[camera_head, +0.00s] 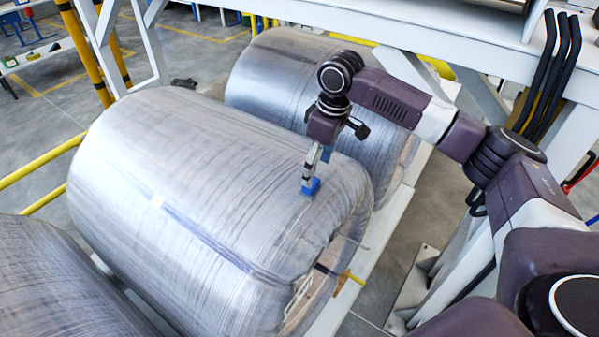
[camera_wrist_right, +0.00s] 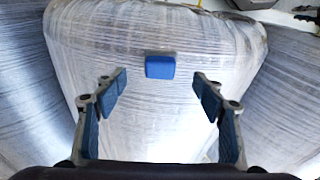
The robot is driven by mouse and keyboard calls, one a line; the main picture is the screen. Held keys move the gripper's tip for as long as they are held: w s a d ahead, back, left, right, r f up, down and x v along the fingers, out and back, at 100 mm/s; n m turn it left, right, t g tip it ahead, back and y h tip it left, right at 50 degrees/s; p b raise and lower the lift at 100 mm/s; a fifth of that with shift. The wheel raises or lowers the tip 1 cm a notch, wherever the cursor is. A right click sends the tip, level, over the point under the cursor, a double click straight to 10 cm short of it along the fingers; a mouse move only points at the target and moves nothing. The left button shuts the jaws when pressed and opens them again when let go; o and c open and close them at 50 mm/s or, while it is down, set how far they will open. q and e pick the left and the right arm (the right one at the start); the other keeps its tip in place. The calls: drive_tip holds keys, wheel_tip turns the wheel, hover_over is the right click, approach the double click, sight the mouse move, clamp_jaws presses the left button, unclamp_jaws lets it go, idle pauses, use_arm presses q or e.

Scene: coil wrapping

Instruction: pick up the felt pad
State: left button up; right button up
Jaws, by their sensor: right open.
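The felt pad is a small bright blue block (camera_wrist_right: 160,67) lying on top of the wrapped coil (camera_head: 200,190). In the head view the pad (camera_head: 311,188) shows at the tip of my right gripper, partly hidden by a finger. My right gripper (camera_head: 316,168) points down over the coil near its right end. In the right wrist view its two blue-lined fingers (camera_wrist_right: 157,92) are spread wide, with nothing between them. The pad sits just beyond the fingertips, roughly centred between them and apart from both. My left gripper is not in view.
A second wrapped coil (camera_head: 275,75) stands behind, and another (camera_head: 60,285) lies at the lower left. A white steel frame (camera_head: 390,25) with black hooks (camera_head: 550,75) stands at the back right. A yellow-handled tool (camera_head: 350,277) is by the coil's end. Yellow rails (camera_head: 40,165) are at left.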

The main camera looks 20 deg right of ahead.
sight(310, 194)
drive_tip(key=shift+w, duration=0.45)
drive_tip(key=shift+f, duration=0.25)
drive_tip(key=f, duration=0.1)
drive_tip(key=f+p, duration=0.2)
drive_tip(key=shift+s+a+f, duration=0.2)
drive_tip(key=shift+s+a, duration=0.05)
drive_tip(key=shift+a, duration=0.15)
drive_tip(key=shift+w+a+f+p, duration=0.1)
drive_tip(key=shift+w+f+p, duration=0.1)
drive_tip(key=shift+f, duration=0.45)
drive_tip(key=shift+w+f+p, duration=0.15)
drive_tip(key=shift+f, duration=0.7)
drive_tip(key=c, duration=1.2)
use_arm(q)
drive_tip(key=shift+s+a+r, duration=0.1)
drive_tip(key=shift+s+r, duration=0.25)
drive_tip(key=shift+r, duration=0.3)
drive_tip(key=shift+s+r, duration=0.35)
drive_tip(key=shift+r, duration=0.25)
use_arm(e)
drive_tip(key=shift+c, duration=0.2)
drive_tip(key=shift+r, duration=0.1)
